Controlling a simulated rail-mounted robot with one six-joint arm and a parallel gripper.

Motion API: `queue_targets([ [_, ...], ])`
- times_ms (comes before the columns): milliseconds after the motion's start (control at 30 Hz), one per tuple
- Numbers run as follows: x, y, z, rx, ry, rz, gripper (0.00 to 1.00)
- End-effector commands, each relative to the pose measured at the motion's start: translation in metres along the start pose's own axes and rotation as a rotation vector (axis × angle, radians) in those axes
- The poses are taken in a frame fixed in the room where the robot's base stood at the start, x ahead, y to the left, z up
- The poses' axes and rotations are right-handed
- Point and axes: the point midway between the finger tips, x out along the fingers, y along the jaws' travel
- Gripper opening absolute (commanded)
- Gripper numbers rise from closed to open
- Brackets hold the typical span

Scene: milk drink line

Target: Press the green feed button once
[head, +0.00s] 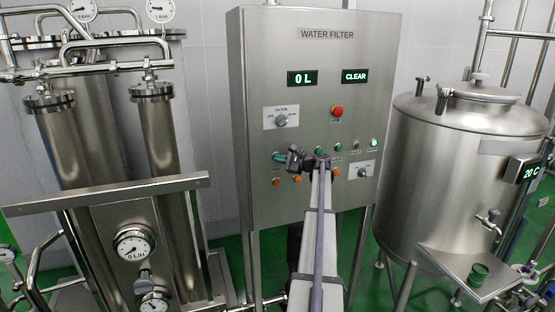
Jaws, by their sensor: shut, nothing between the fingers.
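The steel water filter cabinet (260,85) stands in the middle of the head view. Its lower panel carries several small green buttons, among them one at the left (278,157), one above my wrist (319,150) and one to the right of it (338,148). Their labels are too small to read, so I cannot tell which is the feed button. My gripper (290,158) is dark and shut, holding nothing. It lies in front of the lower panel, just right of the left green button. I cannot tell whether it touches the panel. My wrist and gripper hide part of the button row.
Displays read "0 L" (302,78) and "CLEAR" (355,76). A red button (337,111), a filter knob (281,120) and several orange buttons (277,182) are close by. Filter columns (75,150) with pipes stand left, a steel tank (450,170) right.

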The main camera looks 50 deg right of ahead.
Motion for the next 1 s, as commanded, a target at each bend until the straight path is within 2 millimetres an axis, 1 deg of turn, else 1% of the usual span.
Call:
queue_targets([
  [367, 0.001, -0.001, -0.001, 0.0, 0.0, 0.0, 0.0],
  [700, -0.01, 0.008, 0.007, 0.0, 0.001, -0.001, 0.0],
  [1000, -0.011, 0.008, 0.008, 0.0, 0.0, 0.0, 0.0],
])
